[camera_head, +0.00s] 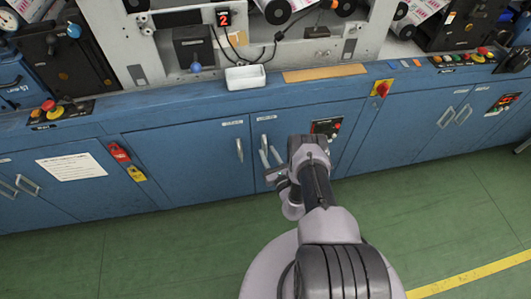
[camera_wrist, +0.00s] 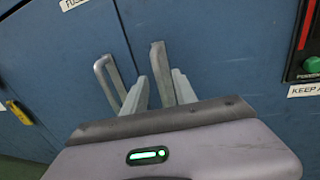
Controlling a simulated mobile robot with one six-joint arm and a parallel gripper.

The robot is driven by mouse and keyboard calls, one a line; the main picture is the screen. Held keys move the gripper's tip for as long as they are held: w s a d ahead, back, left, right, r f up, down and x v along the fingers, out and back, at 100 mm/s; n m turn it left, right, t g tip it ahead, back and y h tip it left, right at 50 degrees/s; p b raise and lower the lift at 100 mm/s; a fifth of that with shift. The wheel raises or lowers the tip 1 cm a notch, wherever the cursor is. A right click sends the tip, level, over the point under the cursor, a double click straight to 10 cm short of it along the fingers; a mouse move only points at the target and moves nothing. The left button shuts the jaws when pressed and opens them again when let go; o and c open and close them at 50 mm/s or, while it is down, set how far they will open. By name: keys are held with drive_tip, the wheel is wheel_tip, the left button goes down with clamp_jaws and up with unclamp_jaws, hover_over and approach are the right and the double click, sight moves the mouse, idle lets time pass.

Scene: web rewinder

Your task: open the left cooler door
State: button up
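Two blue cabinet doors meet at a seam in the middle of the head view. The left one (camera_head: 190,165) has an upright silver handle (camera_head: 240,150), also in the wrist view (camera_wrist: 108,80). The right one (camera_head: 290,130) has its own silver handle (camera_head: 263,146) close to the seam, also in the wrist view (camera_wrist: 158,62). Both look shut. My gripper (camera_wrist: 160,92) is open, its two grey fingers apart, with the right door's handle between them. Contact is unclear. The door labels are too small to read, so I cannot tell which is the cooler door.
A control panel with a green button (camera_wrist: 311,65) is right of the handle. A white tray (camera_head: 245,77) sits on the ledge above. A red and yellow switch (camera_head: 382,88) is further right. Green floor (camera_head: 190,250) lies clear in front of the cabinets.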

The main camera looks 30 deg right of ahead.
drive_tip(key=shift+w+d+b, duration=0.1)
drive_tip(key=shift+w+b, duration=0.25)
drive_tip(key=shift+w, duration=1.05)
drive_tip(key=shift+c, duration=0.2)
clamp_jaws()
